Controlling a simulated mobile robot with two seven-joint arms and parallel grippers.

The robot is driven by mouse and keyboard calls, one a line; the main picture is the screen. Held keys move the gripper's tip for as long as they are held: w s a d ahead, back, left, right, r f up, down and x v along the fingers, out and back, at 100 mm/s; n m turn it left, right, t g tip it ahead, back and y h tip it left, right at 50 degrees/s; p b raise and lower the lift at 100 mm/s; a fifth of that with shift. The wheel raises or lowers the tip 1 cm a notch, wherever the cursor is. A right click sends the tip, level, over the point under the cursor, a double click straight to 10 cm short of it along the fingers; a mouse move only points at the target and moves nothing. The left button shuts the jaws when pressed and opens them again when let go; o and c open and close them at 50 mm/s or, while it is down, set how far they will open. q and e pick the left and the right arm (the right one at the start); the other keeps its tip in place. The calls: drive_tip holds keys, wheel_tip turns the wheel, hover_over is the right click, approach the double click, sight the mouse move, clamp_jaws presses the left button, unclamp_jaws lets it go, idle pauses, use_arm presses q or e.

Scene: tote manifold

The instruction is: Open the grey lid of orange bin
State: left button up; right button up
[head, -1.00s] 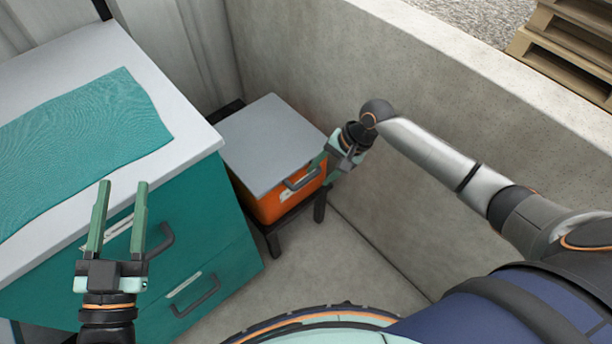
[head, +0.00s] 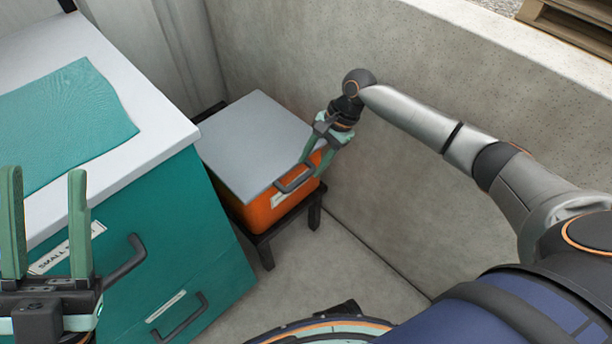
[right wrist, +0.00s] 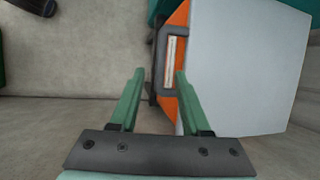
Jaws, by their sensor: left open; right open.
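The orange bin (head: 268,212) stands on a low dark stand in the corner by the concrete wall. Its flat grey lid (head: 255,142) lies closed on top. A dark handle (head: 295,178) sits at the front edge of the bin. In the right wrist view the lid (right wrist: 245,70) fills the right side, with the handle (right wrist: 163,62) ahead of the fingers. My right gripper (head: 312,160) is open beside the bin's front right corner, close to the handle; I cannot tell whether it touches. It also shows open in the right wrist view (right wrist: 155,88). My left gripper (head: 45,180) is open and empty before the teal cabinet.
A teal drawer cabinet (head: 190,235) with a white top (head: 150,130) stands left of the bin, its handles sticking out. A teal cloth (head: 65,125) lies on it. A concrete wall (head: 420,210) runs behind and right. Bare floor lies in front of the bin.

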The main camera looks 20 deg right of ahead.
sight(303, 179)
drive_tip(key=shift+b+x, duration=0.65)
drive_tip(key=shift+x, duration=1.5)
drive_tip(key=shift+c, duration=0.2)
clamp_jaws()
